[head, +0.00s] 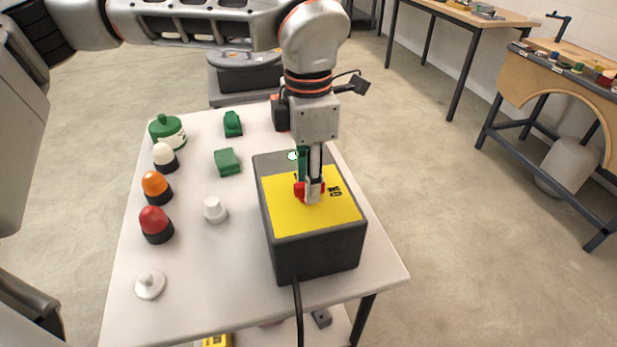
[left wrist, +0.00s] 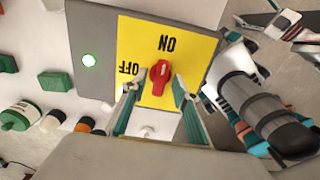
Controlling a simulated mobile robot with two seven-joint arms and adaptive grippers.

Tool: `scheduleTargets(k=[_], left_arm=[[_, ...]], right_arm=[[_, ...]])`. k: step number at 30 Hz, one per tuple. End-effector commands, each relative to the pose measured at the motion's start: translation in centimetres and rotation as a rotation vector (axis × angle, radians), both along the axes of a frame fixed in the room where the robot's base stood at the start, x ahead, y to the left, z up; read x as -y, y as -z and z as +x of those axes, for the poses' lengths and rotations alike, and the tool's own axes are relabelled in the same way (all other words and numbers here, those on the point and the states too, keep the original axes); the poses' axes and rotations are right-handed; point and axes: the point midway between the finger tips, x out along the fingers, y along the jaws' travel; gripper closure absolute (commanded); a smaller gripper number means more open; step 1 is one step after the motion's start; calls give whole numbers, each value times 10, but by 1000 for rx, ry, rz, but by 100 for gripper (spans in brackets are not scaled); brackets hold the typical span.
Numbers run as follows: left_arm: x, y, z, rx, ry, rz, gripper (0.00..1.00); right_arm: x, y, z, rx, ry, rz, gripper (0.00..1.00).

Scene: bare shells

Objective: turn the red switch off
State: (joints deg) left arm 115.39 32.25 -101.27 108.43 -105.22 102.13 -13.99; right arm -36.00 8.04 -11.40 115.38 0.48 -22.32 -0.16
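The red switch (head: 300,192) is a rotary knob on the yellow top plate (head: 290,217) of a dark box (head: 315,258). In the left wrist view the red switch (left wrist: 160,76) lies in line with the ON label (left wrist: 167,43); the OFF label (left wrist: 129,69) is off to its left. A small green light (left wrist: 89,60) glows on the box. My left gripper (head: 311,190) points down over the plate. In the wrist view its fingers (left wrist: 155,100) are apart, one on each side of the knob; I cannot tell whether they touch it. My right gripper is not in view.
The box stands on a white table (head: 185,278). Left of it are a white knob (head: 214,210), green blocks (head: 227,161), and red (head: 155,224), orange (head: 156,187) and white (head: 165,157) domes. A black cable (head: 298,305) hangs over the front edge.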

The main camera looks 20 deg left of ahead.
Motion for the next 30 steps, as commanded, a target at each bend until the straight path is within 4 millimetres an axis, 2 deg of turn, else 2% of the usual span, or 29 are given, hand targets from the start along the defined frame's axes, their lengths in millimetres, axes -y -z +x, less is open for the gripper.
scheduleTargets(k=[4, 7, 20, 30], left_arm=[[0, 0, 0, 0, 0, 0, 73], [0, 0, 0, 0, 1, 0, 99], [0, -1, 0, 0, -38, 0, 100], [0, -2, -1, 1, -260, -1, 100]], right_arm=[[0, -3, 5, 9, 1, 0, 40], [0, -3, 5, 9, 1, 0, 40], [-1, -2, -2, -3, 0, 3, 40], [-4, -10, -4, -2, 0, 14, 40]])
